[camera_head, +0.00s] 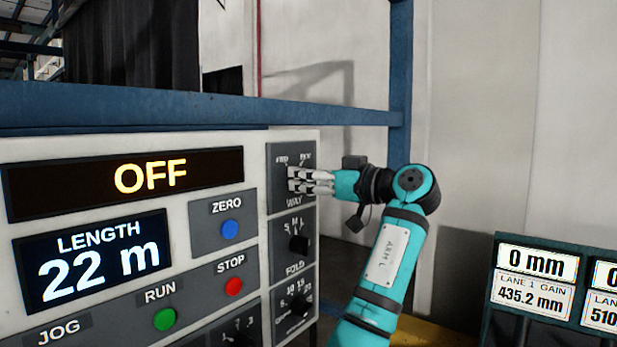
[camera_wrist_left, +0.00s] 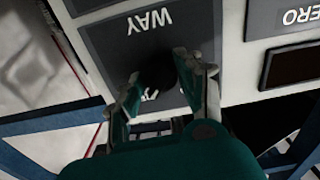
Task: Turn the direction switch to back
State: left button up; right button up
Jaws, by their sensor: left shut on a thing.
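The direction switch is the black knob on the panel plate marked WAY (camera_head: 293,202), at the top right of the control panel. In the head view my left gripper (camera_head: 296,180) is at this plate and hides the knob. The labels above it are small, and the right one seems to read BACK. In the left wrist view the dark round knob (camera_wrist_left: 157,72) sits between the two fingers of my left gripper (camera_wrist_left: 160,80), which are closed on its sides. Which way the knob points cannot be told. My right gripper is not in view.
Below are the FOLD knob (camera_head: 298,243) and another knob (camera_head: 299,305). To the left are the blue ZERO button (camera_head: 229,229), red STOP button (camera_head: 233,286) and green RUN button (camera_head: 165,319). The display (camera_head: 125,182) reads OFF. A blue beam (camera_head: 200,108) runs above the panel.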

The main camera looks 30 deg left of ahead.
pick_arm(q)
jog(key=shift+m, duration=0.4)
jog(key=o, duration=1.2)
jog(key=shift+a, duration=0.1)
jog(key=shift+c, duration=0.2)
jog(key=d, duration=1.2)
jog(key=shift+s, duration=0.45)
